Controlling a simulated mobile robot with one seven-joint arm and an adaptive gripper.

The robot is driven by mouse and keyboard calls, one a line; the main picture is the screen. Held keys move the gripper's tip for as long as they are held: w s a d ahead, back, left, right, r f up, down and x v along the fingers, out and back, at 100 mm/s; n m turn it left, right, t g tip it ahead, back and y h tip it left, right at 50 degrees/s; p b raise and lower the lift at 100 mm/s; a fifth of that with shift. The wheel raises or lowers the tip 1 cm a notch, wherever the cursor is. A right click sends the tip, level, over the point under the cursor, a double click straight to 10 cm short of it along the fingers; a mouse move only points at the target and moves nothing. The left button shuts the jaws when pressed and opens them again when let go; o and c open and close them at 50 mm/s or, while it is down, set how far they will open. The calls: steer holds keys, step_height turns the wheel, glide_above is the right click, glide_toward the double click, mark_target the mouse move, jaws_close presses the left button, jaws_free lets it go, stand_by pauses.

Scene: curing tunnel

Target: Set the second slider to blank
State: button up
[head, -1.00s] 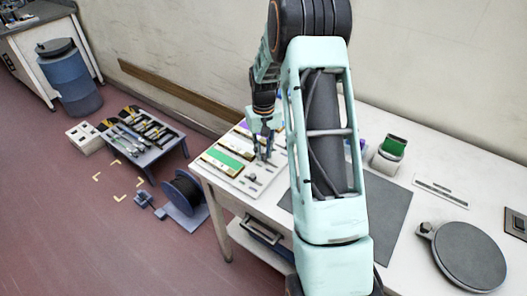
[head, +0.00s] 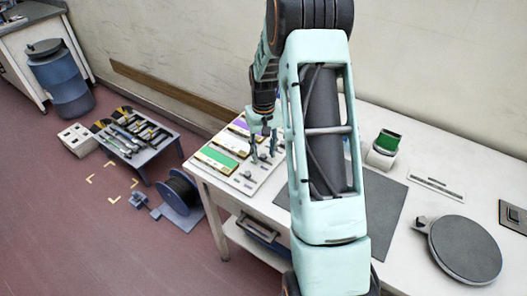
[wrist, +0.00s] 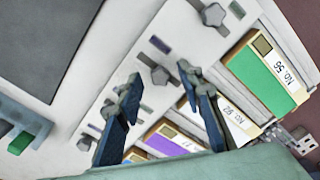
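A pale slider panel (wrist: 200,62) lies on the table, with several grey star-shaped knobs in slots. One knob (wrist: 213,14) is level with the green No. 56 card (wrist: 258,80). The neighbouring knob (wrist: 160,75), second from that end, shows between the fingertips of my gripper (wrist: 160,82). My gripper is open and empty; the wrist view does not show it touching the knob. A small purple mark (wrist: 160,44) lies by that slot. In the head view my gripper (head: 263,148) points down over the panel. Further knobs are partly hidden behind the left finger.
White and purple cards (wrist: 170,142) lie beside the green one. A dark mat (head: 385,215) and a round grey plate (head: 465,248) lie on the table to the right. A white holder with a green top (head: 385,148) stands near the wall. A low tool table (head: 150,152) stands left.

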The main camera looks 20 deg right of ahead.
mark_target(264, 156)
step_height(264, 156, up, 12)
stand_by(0.5)
stand_by(0.3)
